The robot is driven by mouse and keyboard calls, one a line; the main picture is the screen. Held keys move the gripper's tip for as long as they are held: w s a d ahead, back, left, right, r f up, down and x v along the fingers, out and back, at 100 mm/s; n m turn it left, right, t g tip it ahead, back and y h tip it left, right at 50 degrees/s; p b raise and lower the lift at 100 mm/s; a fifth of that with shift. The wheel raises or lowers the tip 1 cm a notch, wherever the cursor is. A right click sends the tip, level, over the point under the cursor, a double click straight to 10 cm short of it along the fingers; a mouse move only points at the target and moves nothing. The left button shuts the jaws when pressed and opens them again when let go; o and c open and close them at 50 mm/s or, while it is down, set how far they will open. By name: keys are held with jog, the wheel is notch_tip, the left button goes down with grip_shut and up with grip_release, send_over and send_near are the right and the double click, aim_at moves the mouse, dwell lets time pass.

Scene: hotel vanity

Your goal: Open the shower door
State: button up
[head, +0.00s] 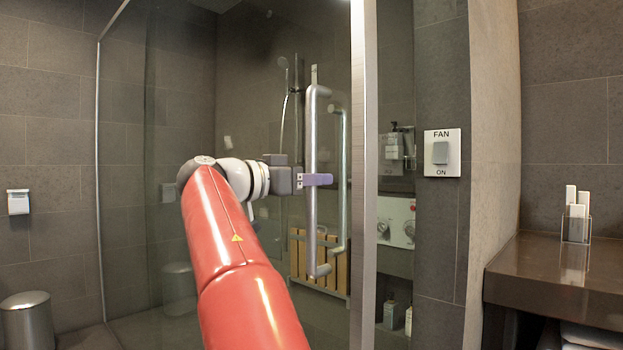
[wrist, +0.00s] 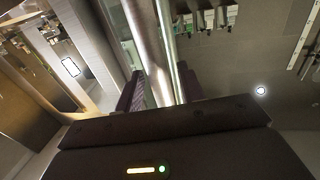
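The glass shower door (head: 240,75) stands in the middle of the head view and looks closed. Its vertical metal handle (head: 312,235) is a long bar near the door's right side, with a matching bar behind the glass. My gripper (head: 318,180) is at the upper-middle part of the handle, with a purple finger across the bar. In the wrist view the handle (wrist: 147,40) runs between the two fingers of my gripper (wrist: 160,92). A narrow gap shows between the left finger and the bar, so the fingers look open around it.
A metal door-frame post (head: 363,200) stands right of the handle. A wall with a fan switch (head: 442,153) and a dark counter (head: 560,262) holding a small clear holder are farther right. A metal bin (head: 28,320) stands at the lower left.

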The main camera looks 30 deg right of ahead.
jog(key=shift+d, duration=0.1)
grip_shut()
jog(key=shift+w, duration=0.15)
